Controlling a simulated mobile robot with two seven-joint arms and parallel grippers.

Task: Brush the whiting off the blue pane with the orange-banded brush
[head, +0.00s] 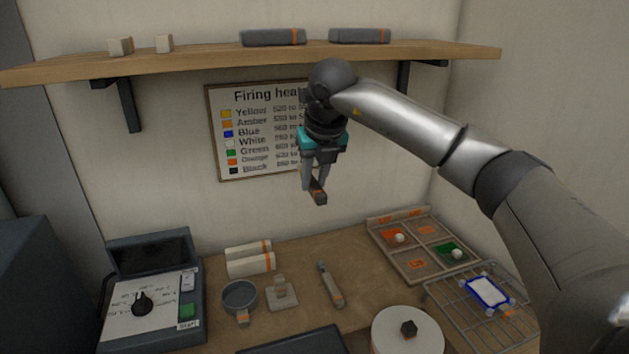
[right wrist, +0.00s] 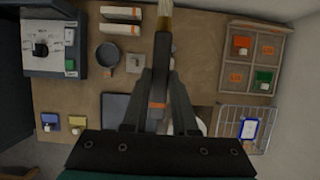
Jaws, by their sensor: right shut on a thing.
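The blue pane (head: 488,291) lies on a wire rack at the right, with white covering its middle and blue showing round the edge. It also shows in the right wrist view (right wrist: 249,128). My right gripper (head: 317,190) is shut on the orange-banded brush (head: 319,197), high above the bench and left of the pane, well apart from it. In the right wrist view the brush (right wrist: 161,45) points away between the fingers, its pale bristles at the top edge. My left gripper is in neither view.
The wire rack (head: 450,303) stands beside a divided tray (head: 388,254) holding orange and green pieces. A round white-topped container (head: 378,340) is near the front. A kiln-like control box (head: 150,305), a small pan (head: 239,297) and another banded tool (head: 330,284) are left. A shelf (head: 250,60) hangs above.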

